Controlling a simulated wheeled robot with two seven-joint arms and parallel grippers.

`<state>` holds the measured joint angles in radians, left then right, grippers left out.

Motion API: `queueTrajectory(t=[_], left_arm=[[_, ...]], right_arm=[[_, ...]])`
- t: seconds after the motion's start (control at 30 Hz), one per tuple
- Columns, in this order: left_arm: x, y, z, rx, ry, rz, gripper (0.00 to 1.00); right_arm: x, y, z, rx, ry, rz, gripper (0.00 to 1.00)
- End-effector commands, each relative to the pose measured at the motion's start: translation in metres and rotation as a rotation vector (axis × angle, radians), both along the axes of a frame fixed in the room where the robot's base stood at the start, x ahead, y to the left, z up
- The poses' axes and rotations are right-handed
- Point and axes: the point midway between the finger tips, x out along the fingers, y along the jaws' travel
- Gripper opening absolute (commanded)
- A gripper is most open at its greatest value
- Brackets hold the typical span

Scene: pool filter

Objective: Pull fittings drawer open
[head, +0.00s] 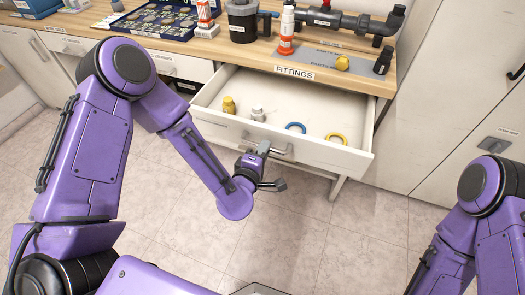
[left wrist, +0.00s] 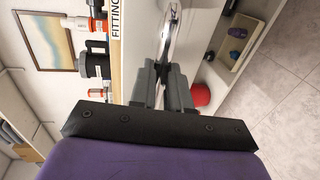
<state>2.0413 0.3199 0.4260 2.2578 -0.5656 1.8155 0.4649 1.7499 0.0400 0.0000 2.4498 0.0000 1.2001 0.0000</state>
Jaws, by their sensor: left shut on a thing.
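The white fittings drawer (head: 315,152), below the FITTINGS label (head: 294,72), is pulled out well from under the wooden counter. Its inside shows, with a yellow fitting (head: 229,105), a pale grey fitting (head: 257,113), a blue ring (head: 296,127) and a yellow ring (head: 336,138). My left gripper (head: 266,152) is at the metal bar handle (head: 283,150) on the drawer front, shut on it. The left wrist view shows the two fingers (left wrist: 162,84) close together; the grip itself is partly hidden. My right arm shows at the right edge, but its gripper is out of view.
The counter (head: 232,56) carries a dark jug (head: 243,22), an orange-and-white bottle (head: 287,32), dark pipework (head: 345,22) and a yellow fitting (head: 342,63). A white cabinet (head: 440,90) stands to the right. The tiled floor (head: 310,225) in front of the drawer is clear.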

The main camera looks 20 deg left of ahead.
Motion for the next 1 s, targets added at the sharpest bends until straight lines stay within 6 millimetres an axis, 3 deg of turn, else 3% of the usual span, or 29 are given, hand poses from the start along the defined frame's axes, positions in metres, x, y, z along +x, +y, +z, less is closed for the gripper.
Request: queueTrajectory(t=[0.1, 0.13, 0.2, 0.57, 0.77, 0.9, 1.0], left_arm=[[0.001, 0.001, 0.0, 0.0, -0.001, 0.003, 0.0], [0.001, 0.001, 0.0, 0.0, -0.001, 0.003, 0.26], [0.001, 0.001, 0.0, 0.0, -0.001, 0.003, 0.42], [-0.009, 0.002, 0.001, -0.001, -0.001, 0.003, 0.42], [-0.054, 0.003, 0.009, 0.0, 0.001, 0.001, 0.42], [-0.085, 0.004, 0.025, 0.006, 0.003, -0.001, 0.42], [-0.096, 0.004, 0.026, 0.005, 0.003, 0.001, 0.42]], right_arm=[[0.0, 0.0, 0.0, 0.0, 0.0, 0.0, 0.43], [0.0, 0.0, 0.0, 0.0, 0.0, 0.0, 0.43], [0.0, 0.0, 0.0, 0.0, 0.0, 0.0, 0.43], [0.0, 0.0, -0.003, 0.0, 0.0, 0.0, 0.43], [0.0, 0.0, -0.013, 0.0, 0.0, 0.0, 0.43], [0.0, 0.0, 0.01, 0.0, 0.0, 0.0, 0.43], [0.0, 0.0, 0.023, 0.0, 0.0, 0.0, 0.43]])
